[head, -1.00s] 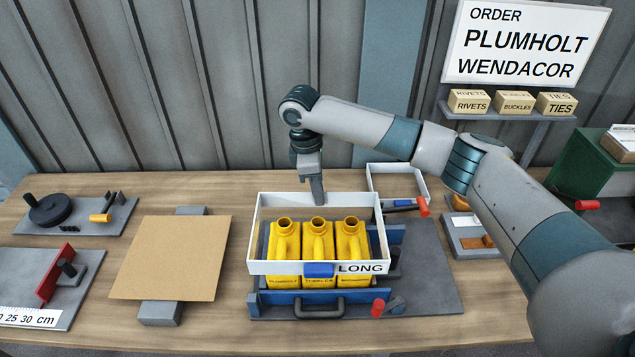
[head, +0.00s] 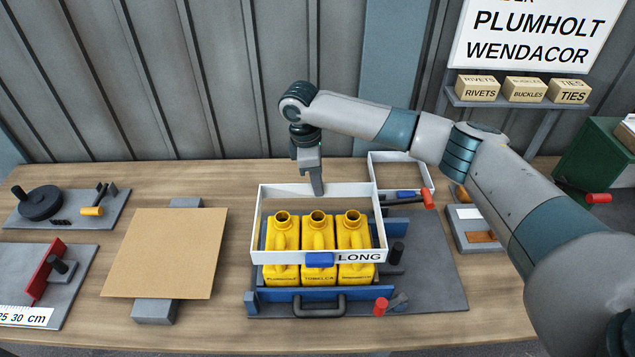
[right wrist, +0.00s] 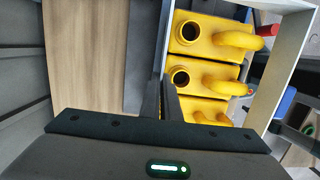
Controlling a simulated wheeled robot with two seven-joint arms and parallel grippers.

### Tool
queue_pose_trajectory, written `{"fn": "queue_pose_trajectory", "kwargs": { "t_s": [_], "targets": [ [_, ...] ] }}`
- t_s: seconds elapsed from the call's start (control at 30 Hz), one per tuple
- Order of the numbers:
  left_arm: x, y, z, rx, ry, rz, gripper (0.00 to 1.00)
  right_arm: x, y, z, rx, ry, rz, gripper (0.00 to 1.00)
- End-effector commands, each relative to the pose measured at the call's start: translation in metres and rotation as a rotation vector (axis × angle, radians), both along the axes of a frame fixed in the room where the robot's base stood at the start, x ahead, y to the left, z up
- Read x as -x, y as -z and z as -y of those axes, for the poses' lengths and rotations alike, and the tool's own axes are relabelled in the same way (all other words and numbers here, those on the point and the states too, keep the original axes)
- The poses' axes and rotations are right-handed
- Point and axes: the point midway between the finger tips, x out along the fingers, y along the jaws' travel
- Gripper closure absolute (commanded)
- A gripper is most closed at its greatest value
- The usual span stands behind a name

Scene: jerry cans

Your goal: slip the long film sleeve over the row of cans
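Three yellow jerry cans stand in a row: left can (head: 281,232), middle can (head: 317,232), right can (head: 353,232). The long sleeve (head: 380,226) is a white rectangular frame with a LONG label and a blue tab in front. From the head, can tops show inside its opening and lower fronts below its front wall; I cannot tell whether it has passed their tops. My right gripper (head: 317,190) points down, shut on the sleeve's back wall. The right wrist view shows the fingers (right wrist: 165,100) at the sleeve wall (right wrist: 167,50), beside the cans (right wrist: 205,35). My left gripper is out of view.
The cans stand in a grey fixture (head: 440,285) with a blue front rail (head: 365,293), dark handle and red-tipped lever (head: 381,306). A smaller white frame (head: 430,175) lies behind right. A brown board (head: 165,252) lies left. Bare table separates board and fixture.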

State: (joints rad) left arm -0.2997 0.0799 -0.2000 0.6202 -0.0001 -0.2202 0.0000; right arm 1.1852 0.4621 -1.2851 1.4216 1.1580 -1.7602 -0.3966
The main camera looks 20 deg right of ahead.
Motion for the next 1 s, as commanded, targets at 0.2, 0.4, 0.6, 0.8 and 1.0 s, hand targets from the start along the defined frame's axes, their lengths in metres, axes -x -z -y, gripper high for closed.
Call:
{"fn": "queue_pose_trajectory", "kwargs": {
  "t_s": [0.2,0.4,0.6,0.8,1.0],
  "targets": [
    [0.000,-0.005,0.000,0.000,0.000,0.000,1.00,0.000,0.009,-0.001,0.000,-0.001,-0.001,1.00],
    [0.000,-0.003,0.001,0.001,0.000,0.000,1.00,0.000,0.026,0.000,0.000,-0.001,-0.002,1.00],
    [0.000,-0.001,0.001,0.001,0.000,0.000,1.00,0.000,0.038,0.000,0.000,0.000,0.000,1.00],
    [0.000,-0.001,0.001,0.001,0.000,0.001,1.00,0.000,0.041,0.000,0.000,0.000,0.000,1.00],
    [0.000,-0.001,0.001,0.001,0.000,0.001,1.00,0.000,0.041,0.000,0.000,0.000,0.000,1.00]
  ]
}}
